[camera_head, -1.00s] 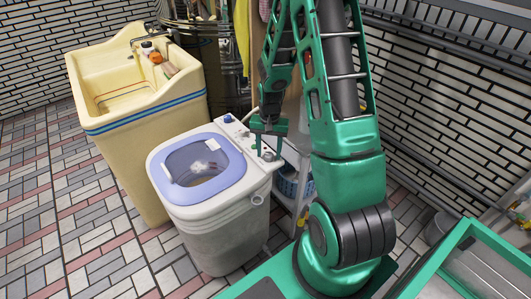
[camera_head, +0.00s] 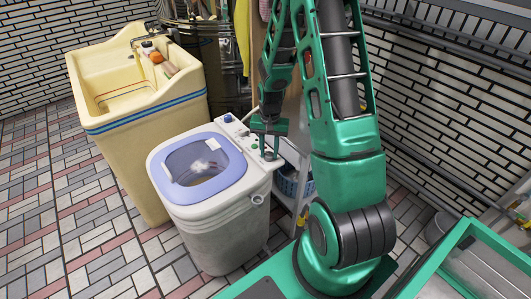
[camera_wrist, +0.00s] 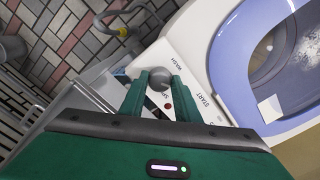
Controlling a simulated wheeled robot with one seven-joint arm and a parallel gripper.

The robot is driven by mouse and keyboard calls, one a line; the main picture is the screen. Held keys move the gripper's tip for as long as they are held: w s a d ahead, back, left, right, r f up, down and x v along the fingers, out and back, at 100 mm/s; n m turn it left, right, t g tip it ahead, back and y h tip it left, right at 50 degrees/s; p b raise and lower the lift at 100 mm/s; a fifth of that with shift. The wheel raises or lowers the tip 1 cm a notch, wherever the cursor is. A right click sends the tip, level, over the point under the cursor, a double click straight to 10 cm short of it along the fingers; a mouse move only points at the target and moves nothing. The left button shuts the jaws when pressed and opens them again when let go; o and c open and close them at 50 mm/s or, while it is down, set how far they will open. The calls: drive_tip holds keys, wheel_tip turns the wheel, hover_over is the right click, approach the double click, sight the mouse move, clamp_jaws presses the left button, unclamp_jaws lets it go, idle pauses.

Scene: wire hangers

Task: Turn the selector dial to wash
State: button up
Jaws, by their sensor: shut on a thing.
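The white washing machine (camera_head: 215,222) has a control panel along its right side in the head view. The grey round selector dial (camera_wrist: 160,78) shows in the wrist view between my fingertips. The word WASH (camera_wrist: 182,62) is printed beside it toward the upper right, and a label starting with SP is partly hidden by a finger. My gripper (camera_head: 269,154) points down at the panel, and its two green fingers are shut on the dial from either side. Which label the dial points to is not clear.
The washer's lid (camera_head: 205,167) has a blue-violet rim and a clear window. A red light (camera_wrist: 168,105) and START print (camera_wrist: 207,103) lie near the dial. A cream sink (camera_head: 145,135) stands behind left. A shelf with a blue basket (camera_head: 290,183) stands right of the washer.

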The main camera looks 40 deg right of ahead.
drive_tip(key=shift+w+n, duration=0.25)
drive_tip(key=shift+n, duration=0.25)
drive_tip(key=n, duration=0.4)
drive_tip(key=shift+r+n, duration=0.1)
drive_tip(key=shift+n, duration=0.3)
drive_tip(key=n, duration=0.5)
drive_tip(key=shift+w+d+n, duration=0.1)
drive_tip(key=shift+n, duration=0.3)
drive_tip(key=o, duration=0.9)
drive_tip(key=shift+c, duration=0.2)
drive_tip(key=shift+o, duration=0.9)
drive_tip(key=shift+s, duration=0.2)
